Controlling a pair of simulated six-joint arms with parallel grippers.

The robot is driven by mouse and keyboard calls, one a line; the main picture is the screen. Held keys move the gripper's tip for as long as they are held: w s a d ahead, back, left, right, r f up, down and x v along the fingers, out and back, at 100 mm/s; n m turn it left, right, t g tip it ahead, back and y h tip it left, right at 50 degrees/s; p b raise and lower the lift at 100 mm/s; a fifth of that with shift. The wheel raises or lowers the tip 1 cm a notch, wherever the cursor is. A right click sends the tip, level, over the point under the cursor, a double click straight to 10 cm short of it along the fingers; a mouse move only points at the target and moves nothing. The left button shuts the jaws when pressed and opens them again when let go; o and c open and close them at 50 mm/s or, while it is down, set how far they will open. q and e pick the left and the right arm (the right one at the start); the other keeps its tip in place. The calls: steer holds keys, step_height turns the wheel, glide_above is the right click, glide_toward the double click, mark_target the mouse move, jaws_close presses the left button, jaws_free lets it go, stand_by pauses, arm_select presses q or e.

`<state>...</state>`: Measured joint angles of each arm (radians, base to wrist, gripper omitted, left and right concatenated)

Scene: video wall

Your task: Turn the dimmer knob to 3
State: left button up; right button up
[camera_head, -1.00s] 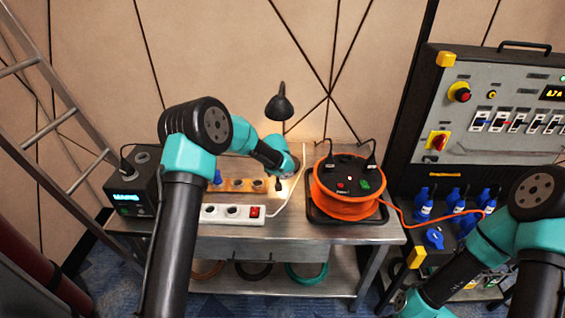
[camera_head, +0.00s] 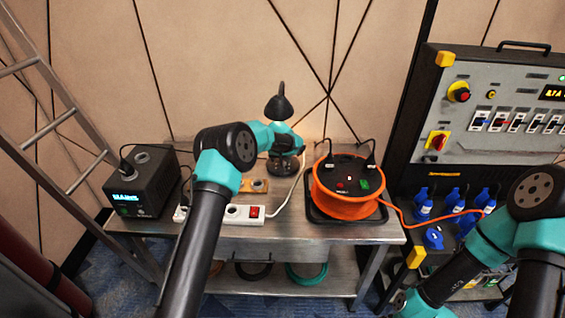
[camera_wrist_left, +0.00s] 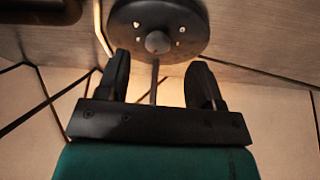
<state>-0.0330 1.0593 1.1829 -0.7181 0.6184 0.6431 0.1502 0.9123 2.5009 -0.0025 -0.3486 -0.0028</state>
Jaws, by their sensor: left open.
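The desk lamp has a dark shade (camera_head: 279,106) and a round black base (camera_head: 281,169) on the metal bench. In the left wrist view the base (camera_wrist_left: 190,22) fills the top, with a small grey knob (camera_wrist_left: 157,42) and several pale marks around it. My left gripper (camera_wrist_left: 158,72) is open, its two black fingers pointing toward the base, one on each side of the knob's line. Contact with the knob cannot be made out. In the head view my left wrist covers the lamp's middle and hides the knob. My right arm stands at the lower right; its fingers are out of view.
An orange cable reel (camera_head: 345,200) stands right of the lamp. A white power strip (camera_head: 238,213) and a dark box with a lit display (camera_head: 140,185) are to the left. A switch panel (camera_head: 490,110) with blue plugs (camera_head: 423,203) below is at far right.

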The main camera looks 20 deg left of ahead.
arm_select(q)
steer(key=shift+w+a+f, duration=0.15)
steer(key=shift+w, duration=0.85)
steer(key=shift+x, duration=2.35)
steer(key=c, duration=0.9)
steer(key=shift+s+m, duration=0.1)
steer(key=shift+m, duration=0.3)
steer(key=shift+a+m+h, duration=0.15)
steer(key=shift+m+h, duration=0.55)
steer(key=shift+m, duration=0.7)
steer(key=shift+m+g+h, duration=0.3)
steer(key=shift+m+h, duration=0.4)
steer(key=shift+m, duration=1.2)
